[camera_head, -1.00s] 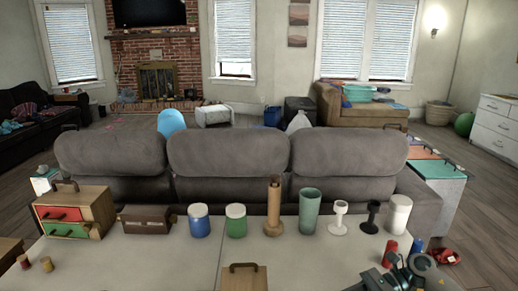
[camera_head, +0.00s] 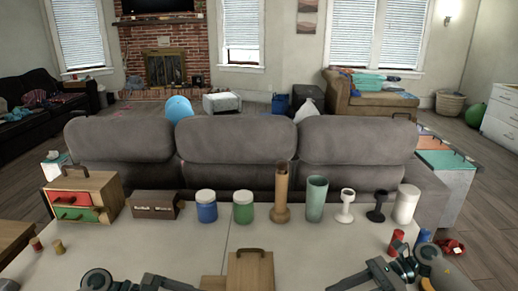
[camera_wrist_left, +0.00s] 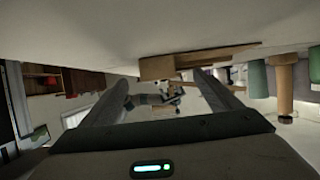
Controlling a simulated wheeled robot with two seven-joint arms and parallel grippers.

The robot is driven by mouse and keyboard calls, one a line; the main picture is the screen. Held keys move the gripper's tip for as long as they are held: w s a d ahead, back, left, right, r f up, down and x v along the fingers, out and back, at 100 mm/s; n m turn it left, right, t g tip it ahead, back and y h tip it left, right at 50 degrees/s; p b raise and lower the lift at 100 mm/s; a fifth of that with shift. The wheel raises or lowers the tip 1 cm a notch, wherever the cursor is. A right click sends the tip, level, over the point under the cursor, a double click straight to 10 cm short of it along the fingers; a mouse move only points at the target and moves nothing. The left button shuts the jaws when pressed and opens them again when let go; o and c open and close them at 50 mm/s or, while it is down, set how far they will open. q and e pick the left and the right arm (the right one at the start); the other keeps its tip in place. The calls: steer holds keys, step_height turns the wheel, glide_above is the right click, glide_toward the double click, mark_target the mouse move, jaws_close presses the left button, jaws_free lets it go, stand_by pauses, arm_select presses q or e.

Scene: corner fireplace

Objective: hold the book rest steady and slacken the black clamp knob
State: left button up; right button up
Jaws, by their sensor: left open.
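A wooden piece with a brown handle on top (camera_head: 250,272) stands at the table's near edge, low in the head view. I cannot tell whether it is part of the book rest, and I make out no black clamp knob. My left gripper (camera_head: 165,283) is low and left of this piece, apart from it. In the left wrist view its two fingers (camera_wrist_left: 165,88) are spread with nothing held between them, and a wooden part (camera_wrist_left: 190,62) shows beyond the fingertips. My right gripper (camera_head: 350,280) is low, right of the piece; its fingertips are not clear.
Along the table's (camera_head: 160,240) far edge stand a drawer box (camera_head: 95,190), a brown box (camera_head: 155,204), blue (camera_head: 206,208) and green (camera_head: 243,208) jars, a wooden post (camera_head: 281,195) and several cups. A red can (camera_head: 396,243) is near my right arm. The table middle is clear.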

arm_select(q)
steer(key=v, duration=0.8)
steer(key=shift+a, duration=0.15)
steer(key=shift+r, duration=0.1)
arm_select(e)
steer(key=shift+r, duration=0.1)
